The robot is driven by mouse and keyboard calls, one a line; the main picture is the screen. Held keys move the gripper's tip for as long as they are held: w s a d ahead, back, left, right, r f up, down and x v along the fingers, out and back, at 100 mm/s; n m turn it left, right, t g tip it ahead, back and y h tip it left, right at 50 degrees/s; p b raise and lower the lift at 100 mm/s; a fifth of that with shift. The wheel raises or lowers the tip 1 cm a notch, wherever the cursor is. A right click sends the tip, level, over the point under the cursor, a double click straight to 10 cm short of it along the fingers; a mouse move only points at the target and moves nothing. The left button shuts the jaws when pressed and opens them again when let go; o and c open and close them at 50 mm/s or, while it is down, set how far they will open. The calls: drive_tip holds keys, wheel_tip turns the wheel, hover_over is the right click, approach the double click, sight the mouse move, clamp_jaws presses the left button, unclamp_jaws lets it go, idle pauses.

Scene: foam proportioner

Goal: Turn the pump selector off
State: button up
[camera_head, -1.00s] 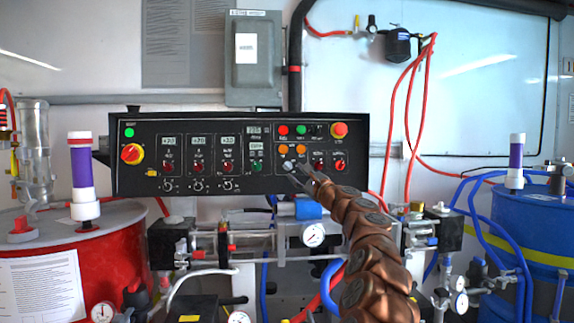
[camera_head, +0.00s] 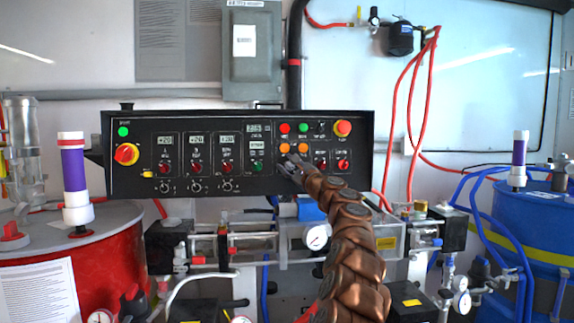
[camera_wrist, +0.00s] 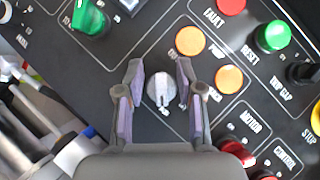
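In the wrist view a silver-grey selector knob (camera_wrist: 160,88) sits on the panel below an orange button, with a pale pointer tilted down and right. I take it as the pump selector; its own label is not clearly readable. My gripper (camera_wrist: 160,68) is open, one finger on each side of the knob, with a gap showing on both sides.
Close to the knob are orange buttons (camera_wrist: 190,40) (camera_wrist: 229,79), a green button (camera_wrist: 272,37), a green knob (camera_wrist: 90,18) and a red knob (camera_wrist: 236,152). A red emergency button (camera_head: 343,127) is at the panel's upper right. Pipes and a gauge (camera_head: 316,237) lie below.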

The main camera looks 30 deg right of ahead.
drive_tip(key=shift+d, duration=0.1)
clamp_jaws()
drive_tip(key=shift+r+p, duration=0.1)
drive_tip(key=shift+p, duration=0.25)
drive_tip(key=n+g+y+p, duration=0.1)
drive_tip(key=n+p, duration=0.3)
drive_tip(key=p, duration=0.1)
drive_tip(key=shift+r+g+y, duration=0.35)
drive_tip(key=shift+g+y, duration=0.05)
drive_tip(key=n+g+p, duration=0.1)
drive_tip(key=n+p, duration=0.1)
drive_tip(key=p, duration=0.1)
drive_tip(key=n+g+y+p, duration=0.1)
drive_tip(key=n+p, duration=0.1)
drive_tip(key=p, duration=0.1)
drive_tip(key=shift+f+g, duration=0.35)
drive_tip(key=shift+g, duration=0.05)
drive_tip(key=shift+a+f+n+p, duration=0.2)
drive_tip(key=shift+n+p, duration=0.3)
drive_tip(key=shift+n, duration=0.2)
drive_tip(key=shift+g, duration=0.4)
unclamp_jaws()
